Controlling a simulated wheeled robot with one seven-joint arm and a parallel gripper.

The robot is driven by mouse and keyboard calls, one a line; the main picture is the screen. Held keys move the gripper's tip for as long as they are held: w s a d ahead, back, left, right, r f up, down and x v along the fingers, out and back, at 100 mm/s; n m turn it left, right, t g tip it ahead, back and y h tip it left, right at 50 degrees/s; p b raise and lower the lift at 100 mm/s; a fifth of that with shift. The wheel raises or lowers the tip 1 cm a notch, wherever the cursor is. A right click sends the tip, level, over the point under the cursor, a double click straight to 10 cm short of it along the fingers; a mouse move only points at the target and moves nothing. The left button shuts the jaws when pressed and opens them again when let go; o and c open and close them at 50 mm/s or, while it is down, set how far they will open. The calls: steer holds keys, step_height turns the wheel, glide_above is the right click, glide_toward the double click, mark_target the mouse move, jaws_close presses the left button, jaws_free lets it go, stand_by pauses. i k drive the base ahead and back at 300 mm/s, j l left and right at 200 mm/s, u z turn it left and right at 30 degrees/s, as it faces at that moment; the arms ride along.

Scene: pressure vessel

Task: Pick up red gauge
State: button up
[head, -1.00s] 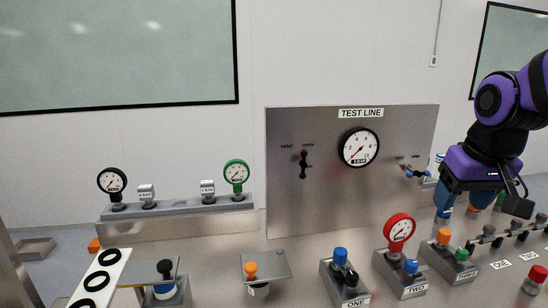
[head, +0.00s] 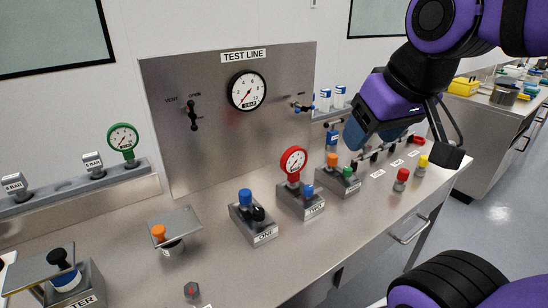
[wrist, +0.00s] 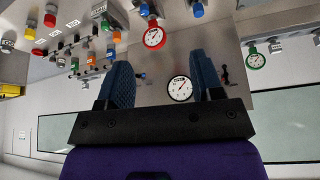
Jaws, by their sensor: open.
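The red gauge (head: 293,162) stands upright on the steel block labelled TWO (head: 300,205), beside a blue knob, on the steel bench in the head view. It also shows in the wrist view (wrist: 154,37), near the top and between the two fingers' directions, beyond the fingertips. My gripper (head: 372,130) is right of and above the gauge in the head view, apart from it. In the wrist view the two dark blue fingers (wrist: 163,75) are spread apart with nothing between them.
Block ONE (head: 253,220) with a blue knob stands left of the gauge; block THREE (head: 344,180) with orange and green knobs stands right. The TEST LINE panel (head: 210,150) rises behind. A green gauge (head: 122,138) is on the left ledge.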

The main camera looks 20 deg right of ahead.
mark_target(293, 159)
steer(key=i+l+u, duration=0.1)
steer(key=l+u, duration=0.3)
steer(key=l, duration=0.25)
steer(key=l+u, duration=0.35)
steer(key=l, duration=0.35)
